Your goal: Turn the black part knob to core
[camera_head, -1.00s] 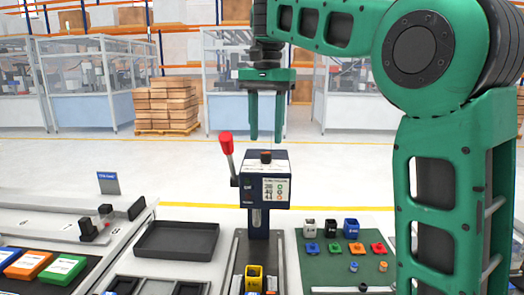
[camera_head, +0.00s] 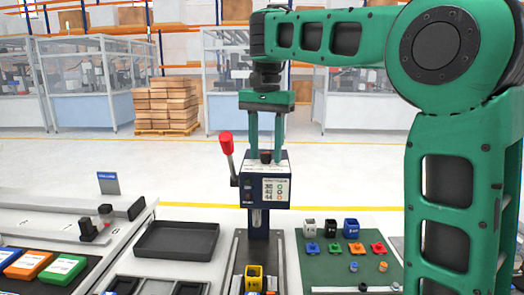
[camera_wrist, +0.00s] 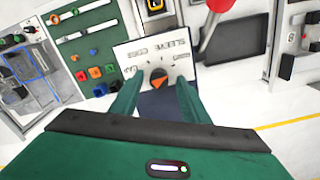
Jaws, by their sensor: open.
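The black part knob (camera_head: 265,156) sits on top of the dark blue press head (camera_head: 252,193). In the wrist view the knob (camera_wrist: 158,76) is round and black with an orange mark, on a white plate (camera_wrist: 150,53) with upside-down labels around it, among them sleeve and core. I cannot tell which label the orange mark points to. My gripper (camera_head: 266,150) points down with its two green fingers open, one on each side of the knob. The wrist view shows the fingers (camera_wrist: 159,88) flanking the knob, with gaps visible.
A lever with a red handle (camera_head: 226,143) rises just left of the press head. A yellow part (camera_head: 253,277) stands on the rail in front. A green mat (camera_head: 325,265) with coloured parts lies right, an empty dark tray (camera_head: 178,240) left. Orange and green boxes lie far left.

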